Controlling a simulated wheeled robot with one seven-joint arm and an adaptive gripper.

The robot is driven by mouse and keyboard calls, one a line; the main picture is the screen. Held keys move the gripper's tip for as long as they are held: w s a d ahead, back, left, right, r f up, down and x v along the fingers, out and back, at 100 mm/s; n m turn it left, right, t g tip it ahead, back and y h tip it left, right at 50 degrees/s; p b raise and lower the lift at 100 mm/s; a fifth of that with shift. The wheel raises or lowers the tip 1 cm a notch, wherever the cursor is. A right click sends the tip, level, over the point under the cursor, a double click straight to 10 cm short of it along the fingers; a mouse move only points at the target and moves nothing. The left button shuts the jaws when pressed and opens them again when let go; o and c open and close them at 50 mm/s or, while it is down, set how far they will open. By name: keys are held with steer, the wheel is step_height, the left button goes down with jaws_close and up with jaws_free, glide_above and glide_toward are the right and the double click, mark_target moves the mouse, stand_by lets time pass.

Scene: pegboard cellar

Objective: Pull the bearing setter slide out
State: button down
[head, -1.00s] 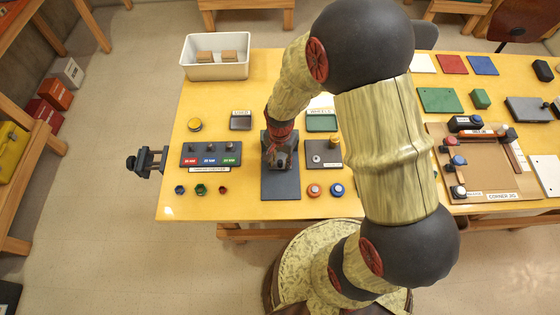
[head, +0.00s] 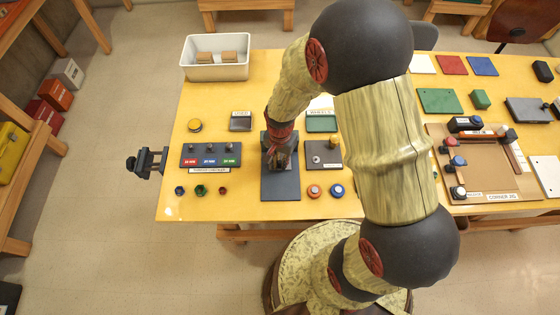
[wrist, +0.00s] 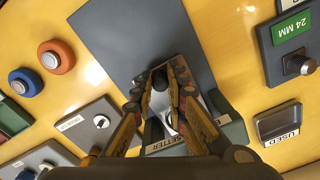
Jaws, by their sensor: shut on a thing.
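The bearing setter (wrist: 235,131) sits at the far end of a dark grey plate; its label, partly covered, reads "SETTER" in the wrist view. My gripper (wrist: 167,88) reaches down over it, its fingers closed around a dark part of the setter, which I take to be the slide. The fingers and wrist hide most of the slide, so how far out it stands cannot be told. In the head view my gripper (head: 279,160) covers the setter, and the bare near part of the dark plate (head: 281,186) shows below it.
An orange ring (wrist: 56,56) and a blue ring (wrist: 25,82) lie beside the plate. A block with knobs and coloured labels (head: 210,154) stands left of it. A used tray (head: 240,123) is close by. The plate's near part is clear.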

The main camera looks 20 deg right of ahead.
stand_by(0.5)
steer(key=s+a, duration=0.1)
steer(key=s, duration=0.2)
steer(key=s+a+p, duration=0.1)
steer(key=s, duration=0.2)
steer(key=s+a+p, duration=0.1)
steer(key=s, duration=0.2)
steer(key=shift+s+a+r, duration=0.1)
steer(key=shift+s+a, duration=0.1)
steer(key=shift+s, duration=0.35)
steer(key=c, duration=2)
jaws_free()
steer(key=shift+s+a, duration=0.15)
steer(key=shift+o, duration=1.2)
